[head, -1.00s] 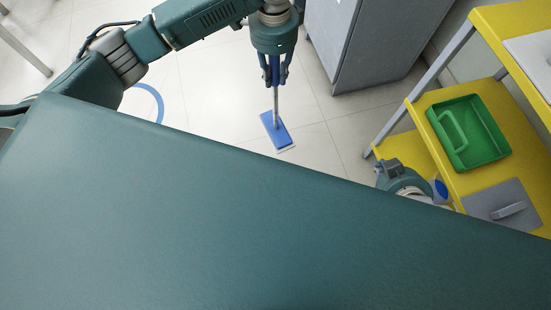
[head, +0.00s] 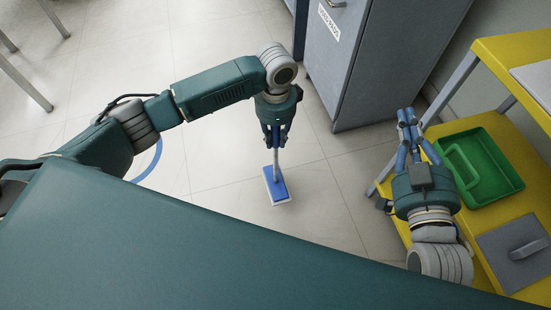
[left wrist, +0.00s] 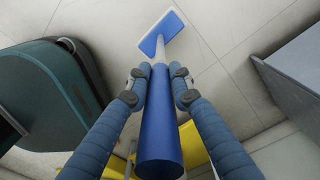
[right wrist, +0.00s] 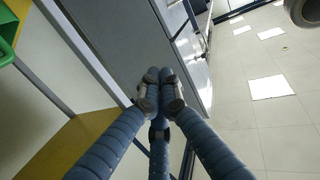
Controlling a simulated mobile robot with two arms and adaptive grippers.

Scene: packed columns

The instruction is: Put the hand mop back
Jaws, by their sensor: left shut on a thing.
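The hand mop has a flat blue pad with a white edge (head: 277,188), a pale shaft and a thick blue grip (left wrist: 160,135). My left gripper (head: 276,136) is shut on the mop's handle, holding it with the pad down over the tiled floor. In the left wrist view the handle runs between the fingers (left wrist: 159,78) with the pad beyond them. Whether the pad touches the floor I cannot tell. My right gripper (head: 408,122) is empty, its fingertips together in the right wrist view (right wrist: 161,80), beside the yellow shelf unit.
The yellow shelf unit (head: 505,265) at right holds a green tray (head: 492,185) and a grey lidded piece (head: 515,250). A grey cabinet (head: 365,75) stands behind, right of the mop. A blue ring mark (head: 152,163) is on the floor. Floor left of the mop is open.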

